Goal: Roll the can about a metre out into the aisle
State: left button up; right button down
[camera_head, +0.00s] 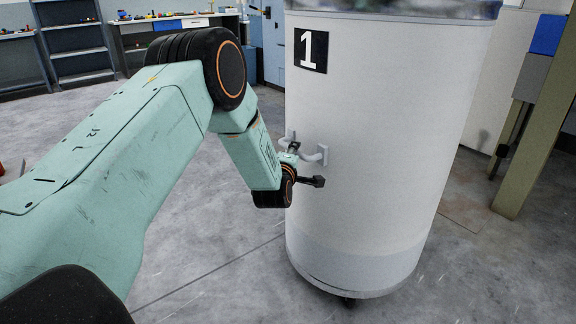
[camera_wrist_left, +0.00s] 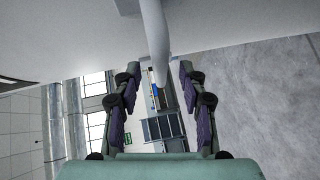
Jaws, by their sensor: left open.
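The can (camera_head: 375,180) is a tall white cylinder standing upright on the floor, with a black label marked 1 and a grey, filled-looking top edge. A dark caster (camera_head: 349,302) shows under its base. A light grey handle (camera_head: 319,156) sticks out from its side. My left gripper (camera_head: 303,164) is at this handle, close to the can's wall. In the left wrist view the gripper (camera_wrist_left: 160,70) is open, with the handle (camera_wrist_left: 154,40) running between its two fingers. I cannot tell whether a finger touches it. My right gripper is out of view.
A tan post (camera_head: 537,130) with blue and grey boxes stands right of the can. A workbench (camera_head: 170,25) and dark shelves (camera_head: 75,40) stand at the back left. The grey concrete floor (camera_head: 215,265) in front and to the left is clear.

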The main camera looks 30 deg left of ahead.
pick_arm(q)
jog(key=v, duration=0.8)
jog(key=shift+s, duration=0.35)
jog(key=shift+d, duration=0.1)
jog(key=s+d+f+m+g+h, duration=0.3)
jog(key=s+d+f+m+g, duration=0.25)
jog(key=s+f+m, duration=0.5)
jog(key=s+d+f+m+g+h, duration=0.3)
jog(key=s+d+f+m+g, duration=0.3)
jog(key=s+f, duration=0.7)
jog(key=s+d+f+m+g, duration=0.1)
jog(key=s+d+m+g, duration=0.1)
jog(key=s, duration=0.8)
jog(key=s+d+f+m+g, duration=0.1)
jog(key=s+d+m+g, duration=0.1)
jog(key=s, duration=0.8)
notch_tip(320, 180, up, 13)
jog(key=w+p, duration=0.1)
jog(key=p, duration=1.2)
jog(key=shift+a, duration=0.25)
jog(key=shift+w, duration=0.1)
